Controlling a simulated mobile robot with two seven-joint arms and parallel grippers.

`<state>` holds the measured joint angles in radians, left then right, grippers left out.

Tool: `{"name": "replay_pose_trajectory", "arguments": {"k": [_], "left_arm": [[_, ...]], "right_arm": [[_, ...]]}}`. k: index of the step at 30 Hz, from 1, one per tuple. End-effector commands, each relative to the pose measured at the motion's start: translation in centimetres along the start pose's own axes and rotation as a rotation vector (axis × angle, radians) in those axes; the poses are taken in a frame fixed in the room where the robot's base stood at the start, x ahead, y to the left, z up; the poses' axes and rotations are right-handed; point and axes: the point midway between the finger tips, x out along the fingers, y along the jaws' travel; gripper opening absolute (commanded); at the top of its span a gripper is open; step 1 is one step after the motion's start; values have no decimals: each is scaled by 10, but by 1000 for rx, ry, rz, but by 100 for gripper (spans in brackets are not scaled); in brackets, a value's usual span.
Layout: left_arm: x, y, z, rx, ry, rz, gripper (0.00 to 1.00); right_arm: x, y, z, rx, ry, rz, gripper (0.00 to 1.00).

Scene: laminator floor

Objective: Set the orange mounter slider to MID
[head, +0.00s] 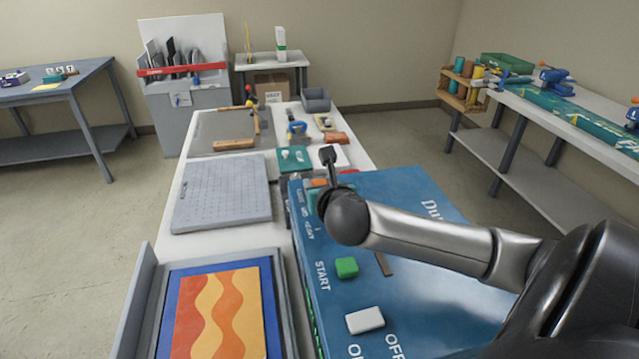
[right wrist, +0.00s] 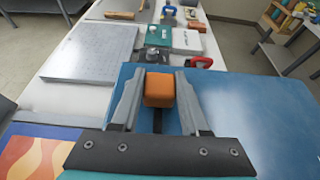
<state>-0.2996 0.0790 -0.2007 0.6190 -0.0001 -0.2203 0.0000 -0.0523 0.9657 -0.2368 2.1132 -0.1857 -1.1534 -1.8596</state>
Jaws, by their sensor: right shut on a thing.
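The orange slider knob (right wrist: 159,90) is a small block on the top of the blue laminator (head: 420,290). In the right wrist view it sits between the two fingers of my right gripper (right wrist: 158,92), which is shut on it. A dark slot (right wrist: 157,122) runs from the knob back toward the gripper palm. In the head view only a bit of the orange knob (head: 319,182) shows, beside my dark wrist. The printed labels near it are partly covered, so I cannot read the slider's setting. My left gripper is not in view.
A green START button (head: 346,267) and a white switch (head: 365,320) marked OFF are on the same panel. A framed orange and yellow picture (head: 190,310) and a grey perforated board (head: 222,190) lie to the left. Tools and small boxes crowd the bench behind.

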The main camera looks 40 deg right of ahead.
Motion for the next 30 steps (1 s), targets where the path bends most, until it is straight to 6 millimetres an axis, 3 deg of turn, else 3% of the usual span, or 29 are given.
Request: {"name": "replay_pose_trajectory", "arguments": {"k": [7,30], "left_arm": [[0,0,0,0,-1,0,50],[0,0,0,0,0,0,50]], "right_arm": [[0,0,0,0,0,1,0],[0,0,0,-1,0,1,0]]}}
